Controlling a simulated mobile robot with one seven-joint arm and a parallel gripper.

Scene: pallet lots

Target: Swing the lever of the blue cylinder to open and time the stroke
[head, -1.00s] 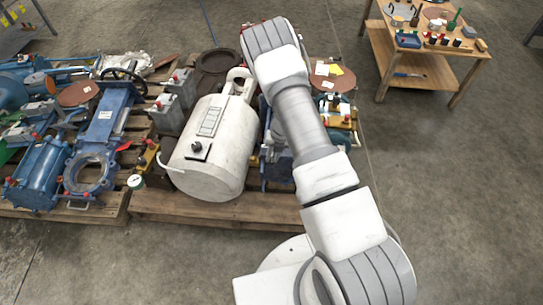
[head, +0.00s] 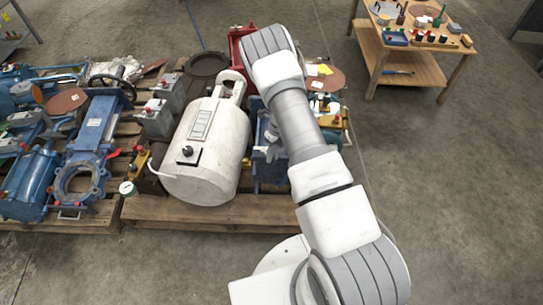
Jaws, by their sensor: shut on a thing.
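A blue cylinder-shaped body (head: 28,183) with end flanges lies at the left front of the pallets, partly cut by the picture's left edge. More blue parts (head: 262,165) show beside my arm at the right end, partly covered by it. I cannot tell which of these is the task's blue cylinder, and I cannot make out its lever. My arm reaches up the picture and bends at the top. My gripper is not seen; it is hidden beyond the arm.
A large white tank (head: 222,150) is on the wooden pallet (head: 170,212), left of my arm. A blue flanged valve (head: 95,125) with a dark handwheel and a small gauge (head: 127,188) are further left. A wooden workbench (head: 425,65) stands at right. The floor at right is clear.

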